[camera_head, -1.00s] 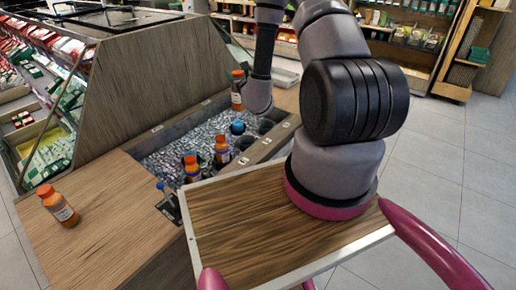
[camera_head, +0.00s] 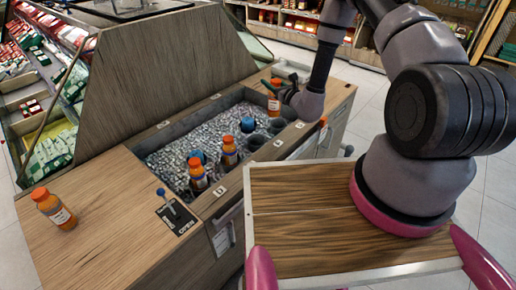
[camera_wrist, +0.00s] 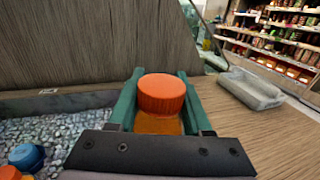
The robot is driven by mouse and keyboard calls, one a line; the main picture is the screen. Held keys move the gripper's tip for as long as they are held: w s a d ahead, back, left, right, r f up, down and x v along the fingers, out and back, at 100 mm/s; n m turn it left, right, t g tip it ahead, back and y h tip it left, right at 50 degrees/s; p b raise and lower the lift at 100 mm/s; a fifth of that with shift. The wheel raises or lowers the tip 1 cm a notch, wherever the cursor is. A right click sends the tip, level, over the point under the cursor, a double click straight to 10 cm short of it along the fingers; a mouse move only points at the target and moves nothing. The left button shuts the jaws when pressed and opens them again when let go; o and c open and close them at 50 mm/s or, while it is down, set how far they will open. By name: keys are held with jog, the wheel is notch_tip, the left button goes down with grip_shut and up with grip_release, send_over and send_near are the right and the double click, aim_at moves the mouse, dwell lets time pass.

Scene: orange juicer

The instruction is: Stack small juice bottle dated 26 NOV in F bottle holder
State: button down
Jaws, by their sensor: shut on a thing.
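My gripper (camera_head: 279,87) is shut on a small juice bottle (camera_head: 274,104) with an orange cap and orange juice. It is over the far right end of the ice bin. In the wrist view the cap (camera_wrist: 161,92) sits between the green fingers (camera_wrist: 126,104). The bottle's date cannot be read, and its lower end is hidden in the wrist view. A row of round dark holders (camera_head: 255,142) runs along the bin's right side, with an empty one (camera_head: 277,125) just below the held bottle. Small letter tags mark the edge; I cannot make out F.
Two orange-capped bottles (camera_head: 229,152) (camera_head: 197,176) stand in near holders, with blue caps (camera_head: 248,124) beside the row. Another orange bottle (camera_head: 54,208) stands on the wooden counter at left. A blue-knobbed lever (camera_head: 168,202) is at the near corner. A sloped wooden panel (camera_head: 165,75) rises behind the ice.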

jog(key=s+a+f+n+g+y, duration=0.2)
jog(key=a+f+n+g+y, duration=0.15)
jog(key=a+f, duration=0.35)
notch_tip(320, 180, down, 9)
jog(key=a, duration=0.1)
jog(key=shift+s+a+r+y, duration=0.15)
jog(key=shift+a+r+y, duration=0.1)
jog(key=shift+y, duration=0.2)
jog(key=shift+f+t, duration=0.15)
jog(key=shift+t, duration=0.1)
jog(key=shift+s+d+f, duration=0.1)
jog(key=shift+s+f, duration=0.1)
jog(key=shift+f, duration=0.25)
jog(key=shift+c, duration=1.6)
grip_release()
